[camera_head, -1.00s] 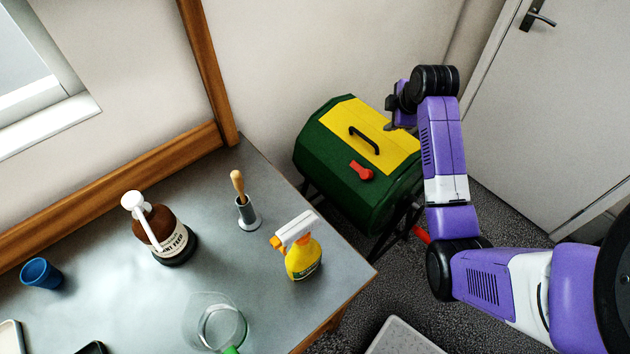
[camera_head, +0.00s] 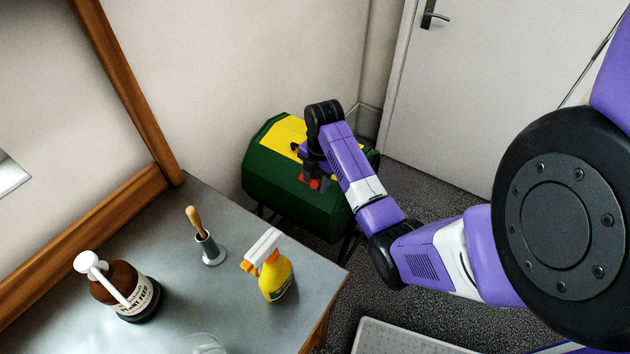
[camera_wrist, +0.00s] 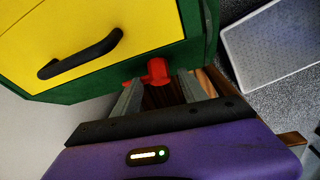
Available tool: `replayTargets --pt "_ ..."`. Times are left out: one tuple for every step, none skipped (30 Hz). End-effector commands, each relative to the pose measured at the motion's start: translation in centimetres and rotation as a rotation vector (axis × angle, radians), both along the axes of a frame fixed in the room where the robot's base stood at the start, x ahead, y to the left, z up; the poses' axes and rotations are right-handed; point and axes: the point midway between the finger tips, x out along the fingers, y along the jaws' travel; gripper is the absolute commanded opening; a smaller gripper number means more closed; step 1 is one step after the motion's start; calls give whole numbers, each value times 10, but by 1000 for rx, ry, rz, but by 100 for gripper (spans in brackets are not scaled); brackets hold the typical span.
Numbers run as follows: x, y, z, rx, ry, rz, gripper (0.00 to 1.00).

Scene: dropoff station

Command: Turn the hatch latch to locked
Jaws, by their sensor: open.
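The hatch latch is a small red handle (camera_head: 311,183) on the green drum (camera_head: 262,183), just below the yellow hatch (camera_head: 285,136). In the wrist view the red latch (camera_wrist: 158,72) is at the near edge of the green rim, in front of the yellow hatch (camera_wrist: 95,35). My gripper (camera_wrist: 163,84) is open, with its two grey fingers on either side of the latch's near end. I cannot tell whether they touch it. In the head view my gripper (camera_head: 312,176) is at the latch and my wrist hides much of the hatch.
A grey table (camera_head: 215,290) stands at the front left with a brown plant-feed bottle (camera_head: 125,290), a yellow spray bottle (camera_head: 275,277) and a wooden-handled tool in a metal holder (camera_head: 208,247). A pale tray (camera_head: 395,340) lies on the floor. A black hatch handle (camera_wrist: 80,55) is near the latch.

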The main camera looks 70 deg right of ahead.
Motion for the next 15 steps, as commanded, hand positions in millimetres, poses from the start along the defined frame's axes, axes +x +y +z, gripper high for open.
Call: replayTargets --pt "0 0 -4 0 0 0 50" --pt "0 0 -5 0 0 -1 50" --pt "0 0 -7 0 1 -1 50" --pt "0 0 -8 0 0 -1 50" --pt "0 0 -8 0 0 -1 50" --pt "1 0 -9 0 0 -1 50" --pt "1 0 -9 0 -1 -1 50" --pt "1 0 -9 0 -1 -1 50" --pt "1 0 -9 0 -1 -1 50" --pt "1 0 -9 0 -1 -1 50" --pt "1 0 -9 0 -1 -1 50" --pt "1 0 -9 0 -1 -1 46" --pt "1 0 -9 0 -1 -1 41" --pt "1 0 -9 0 -1 -1 35" --pt "1 0 -9 0 -1 -1 27"
